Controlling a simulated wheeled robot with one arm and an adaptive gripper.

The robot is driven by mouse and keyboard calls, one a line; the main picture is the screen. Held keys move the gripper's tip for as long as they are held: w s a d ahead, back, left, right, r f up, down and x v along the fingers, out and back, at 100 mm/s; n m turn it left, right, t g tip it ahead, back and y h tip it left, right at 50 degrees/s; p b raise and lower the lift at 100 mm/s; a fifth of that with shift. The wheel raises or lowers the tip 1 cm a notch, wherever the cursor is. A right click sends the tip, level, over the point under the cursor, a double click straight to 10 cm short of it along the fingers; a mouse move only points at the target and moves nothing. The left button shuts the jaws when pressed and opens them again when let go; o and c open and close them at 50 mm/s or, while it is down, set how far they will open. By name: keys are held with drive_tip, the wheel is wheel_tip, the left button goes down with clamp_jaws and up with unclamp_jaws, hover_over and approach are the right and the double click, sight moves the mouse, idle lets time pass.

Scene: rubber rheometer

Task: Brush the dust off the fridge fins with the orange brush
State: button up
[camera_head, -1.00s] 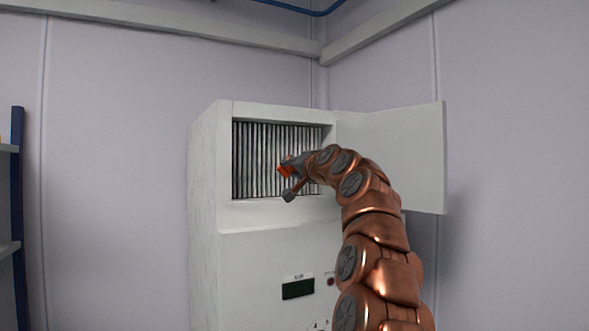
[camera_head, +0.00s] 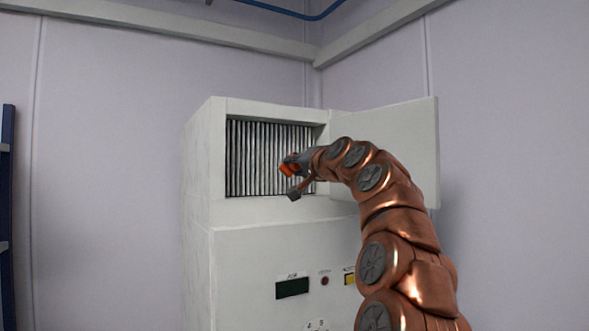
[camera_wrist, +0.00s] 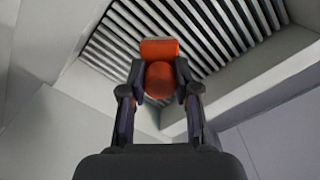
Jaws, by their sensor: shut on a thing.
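The fridge fins (camera_head: 258,158) are a row of upright grey metal slats in the open upper compartment of a white cabinet. They also fill the top of the wrist view (camera_wrist: 215,30). My gripper (camera_head: 292,170) is in front of the right part of the fins. In the wrist view my gripper (camera_wrist: 160,85) is shut on the orange brush (camera_wrist: 159,49), its dark fingers on both sides of it. The brush also shows as a small orange patch in the head view (camera_head: 286,169). The fins lie behind it; I cannot tell whether it touches them.
The white cabinet (camera_head: 250,245) has a small dark display (camera_head: 292,288) and buttons below the compartment. Its door (camera_head: 400,130) stands open to the right, behind my arm. A blue shelf post (camera_head: 8,200) is at the far left. The wall beside the cabinet is clear.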

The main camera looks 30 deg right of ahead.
drive_tip(key=shift+s, duration=0.1)
drive_tip(key=s+b, duration=0.1)
drive_tip(key=s, duration=0.1)
drive_tip(key=shift+s+a, duration=0.1)
drive_tip(key=shift+s, duration=0.3)
drive_tip(key=shift+w, duration=0.15)
idle(0.5)
drive_tip(key=shift+w+r+p, duration=0.15)
drive_tip(key=shift+w+p, duration=0.3)
drive_tip(key=shift+w, duration=0.35)
drive_tip(key=shift+w+d+f+p, duration=0.1)
drive_tip(key=shift+w+p, duration=0.4)
drive_tip(key=shift+w, duration=0.65)
drive_tip(key=shift+w+d+f+p, duration=0.1)
drive_tip(key=shift+w+p, duration=0.35)
drive_tip(key=shift+w, duration=0.7)
drive_tip(key=shift+w+d+p, duration=0.1)
drive_tip(key=shift+w+p, duration=0.55)
drive_tip(key=shift+w, duration=0.4)
